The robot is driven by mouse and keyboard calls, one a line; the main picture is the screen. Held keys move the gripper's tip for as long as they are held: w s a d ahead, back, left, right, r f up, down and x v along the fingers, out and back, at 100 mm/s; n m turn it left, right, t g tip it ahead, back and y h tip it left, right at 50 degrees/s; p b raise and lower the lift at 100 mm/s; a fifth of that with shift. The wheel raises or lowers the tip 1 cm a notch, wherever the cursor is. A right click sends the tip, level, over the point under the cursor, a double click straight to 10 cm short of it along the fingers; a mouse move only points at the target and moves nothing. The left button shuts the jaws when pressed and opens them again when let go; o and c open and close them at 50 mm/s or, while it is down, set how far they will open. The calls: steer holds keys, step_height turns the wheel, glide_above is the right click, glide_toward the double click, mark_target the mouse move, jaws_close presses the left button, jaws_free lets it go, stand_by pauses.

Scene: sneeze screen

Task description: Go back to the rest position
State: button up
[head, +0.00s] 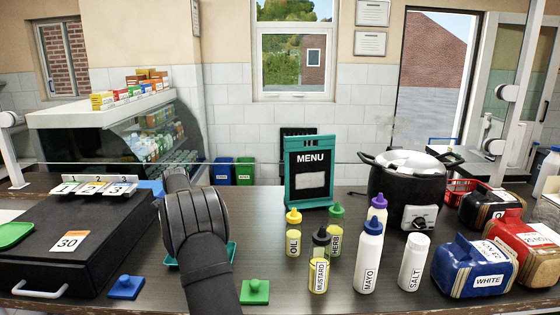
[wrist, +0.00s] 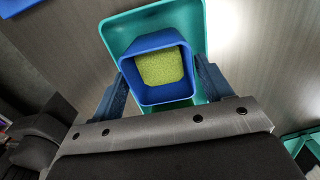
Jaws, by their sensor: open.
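My arm (head: 195,225) reaches over the counter left of the middle and hides my gripper in the head view. In the wrist view my gripper (wrist: 161,78) is open, with one finger on each side of a square blue cup (wrist: 137,48). The cup holds something grainy and yellow-green. It stands on a teal tray (wrist: 118,30). I cannot tell whether the fingers touch the cup. In the head view only edges of the teal tray (head: 232,252) show beside my arm, and the cup is hidden.
A black case (head: 75,240) lies at left. Blue (head: 126,287) and green (head: 254,291) knobbed lids flank my arm. A menu board (head: 309,170), several bottles (head: 369,255), a black pot (head: 405,185) and bagged packs (head: 487,268) stand right. A clear screen stands behind the counter.

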step_height(320, 180, up, 7)
steer(key=s+d+n, duration=0.4)
steer(key=s+n, duration=0.1)
steer(key=n, duration=0.8)
steer(key=s+d+n, duration=0.3)
steer(key=s+n, duration=0.2)
steer(key=n, duration=0.9)
steer(key=shift+s+d+r, duration=0.25)
steer(key=shift+d+r, duration=0.1)
steer(key=shift+r, duration=0.1)
stand_by(0.4)
